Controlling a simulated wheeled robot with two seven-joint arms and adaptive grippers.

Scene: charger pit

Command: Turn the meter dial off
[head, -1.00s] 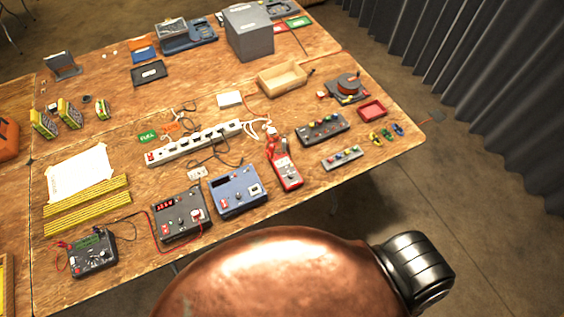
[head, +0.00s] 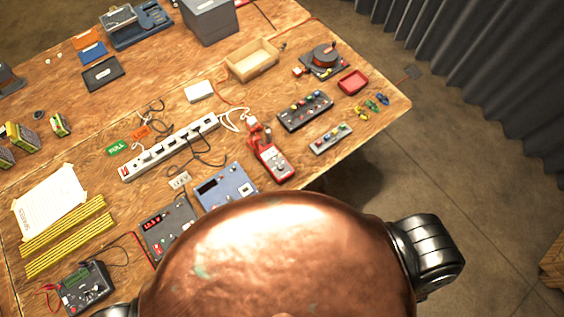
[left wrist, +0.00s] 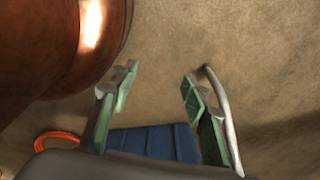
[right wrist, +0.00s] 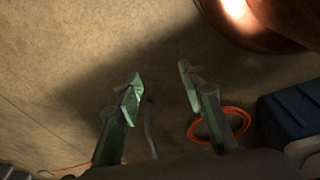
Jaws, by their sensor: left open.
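A black meter (head: 82,288) with a green display and red and black leads lies near the table's front left edge. Its dial is too small to read. A red and grey clamp meter (head: 275,163) lies right of the middle; its dial setting cannot be read either. My left gripper (left wrist: 158,88) is open and empty in the left wrist view, over bare floor. My right gripper (right wrist: 160,85) is open and empty in the right wrist view, also over floor. Neither gripper shows in the head view, and both are apart from the meters.
A blue power unit (head: 226,188) and a dark unit with a red display (head: 165,226) are partly hidden by my copper body. A white power strip (head: 170,147), yellow strips (head: 65,237) and a wooden tray (head: 252,60) are on the table (head: 120,210). Loose leads lie among them.

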